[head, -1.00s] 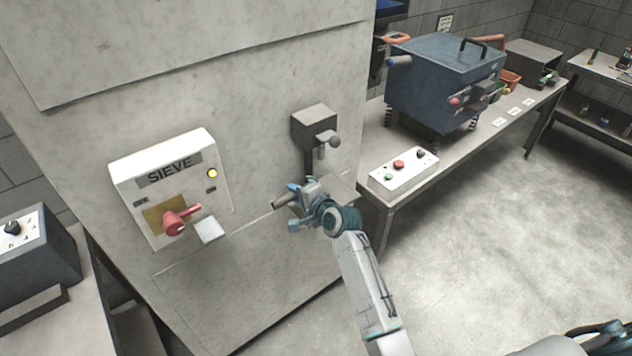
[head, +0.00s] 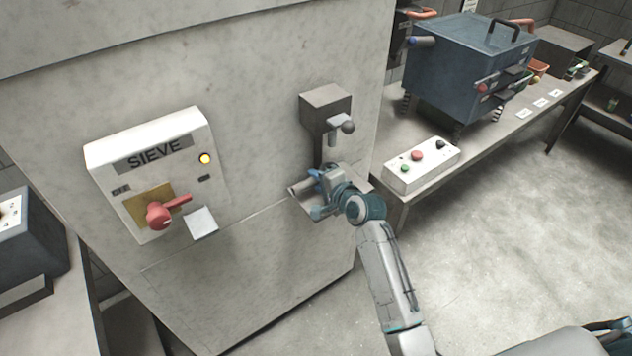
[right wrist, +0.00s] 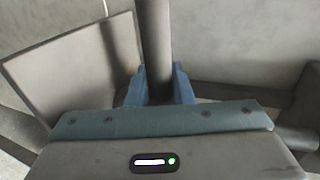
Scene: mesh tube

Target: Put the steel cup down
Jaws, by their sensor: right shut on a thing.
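My right gripper (head: 318,182) is at the small ledge (head: 362,184) on the front of the big grey cabinet, below the dark dispenser box. It is shut on the steel cup, which is mostly hidden by the gripper and wrist in the head view. In the right wrist view, a dark grey cylinder (right wrist: 153,45) rises between the blue fingertips (right wrist: 160,88). I cannot tell whether it is part of the cup or the post under the box. I cannot tell whether the cup touches the ledge. My left gripper is not in view.
The dispenser box (head: 326,103) with its knobbed lever (head: 342,126) overhangs the gripper. A SIEVE panel (head: 150,165) with a red handle (head: 165,212) is to the left. A bench (head: 400,205) with a button box (head: 422,168) and a blue machine (head: 465,70) stands right.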

